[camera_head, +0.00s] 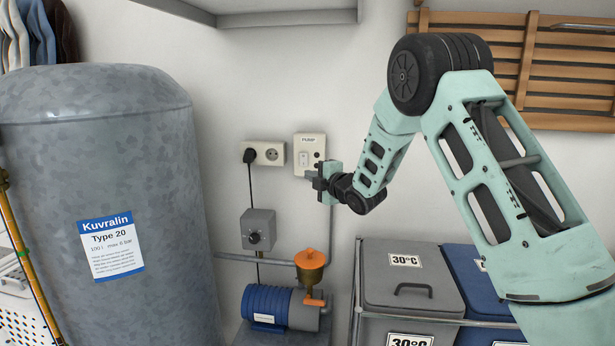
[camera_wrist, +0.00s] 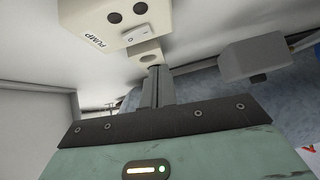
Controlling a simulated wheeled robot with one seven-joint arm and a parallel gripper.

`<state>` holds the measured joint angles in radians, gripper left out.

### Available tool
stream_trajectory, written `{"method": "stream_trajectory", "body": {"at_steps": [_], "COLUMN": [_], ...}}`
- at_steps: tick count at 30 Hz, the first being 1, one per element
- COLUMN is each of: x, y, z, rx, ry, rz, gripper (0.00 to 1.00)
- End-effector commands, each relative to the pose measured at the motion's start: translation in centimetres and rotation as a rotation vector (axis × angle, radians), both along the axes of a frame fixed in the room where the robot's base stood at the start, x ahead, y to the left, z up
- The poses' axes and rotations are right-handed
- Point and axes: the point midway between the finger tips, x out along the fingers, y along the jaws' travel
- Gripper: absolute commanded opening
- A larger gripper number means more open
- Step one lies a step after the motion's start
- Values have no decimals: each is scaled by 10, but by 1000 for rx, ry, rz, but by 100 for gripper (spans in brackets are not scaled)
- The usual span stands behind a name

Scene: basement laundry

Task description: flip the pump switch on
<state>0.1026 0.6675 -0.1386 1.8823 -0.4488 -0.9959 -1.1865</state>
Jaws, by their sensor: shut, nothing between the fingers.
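The pump switch plate (camera_head: 308,142), cream and labelled PUMP, is on the white wall at the centre of the head view. I cannot tell which way the rocker is tipped. My gripper (camera_head: 309,175) is shut and empty, just below the rocker in the head view. Its fingers (camera_wrist: 156,72) appear close to the plate; contact cannot be told.
A socket plate (camera_head: 272,153) with a black plug is left of the switch. Below are a grey knob box (camera_head: 258,230) and a blue pump (camera_head: 268,305). A large grey tank (camera_head: 100,180) fills the left. Lidded laundry bins (camera_head: 410,275) stand lower right; a shelf (camera_head: 270,18) is above.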

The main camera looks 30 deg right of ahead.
Motion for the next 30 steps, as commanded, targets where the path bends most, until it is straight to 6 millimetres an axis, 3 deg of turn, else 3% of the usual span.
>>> {"method": "stream_trajectory", "body": {"at_steps": [12,30], "x": [-60,-67], "y": [-10,-11], "z": [-6,-6], "rx": [-1,-1], "ry": [0,0], "rz": [-1,0], "gripper": [0,0]}}
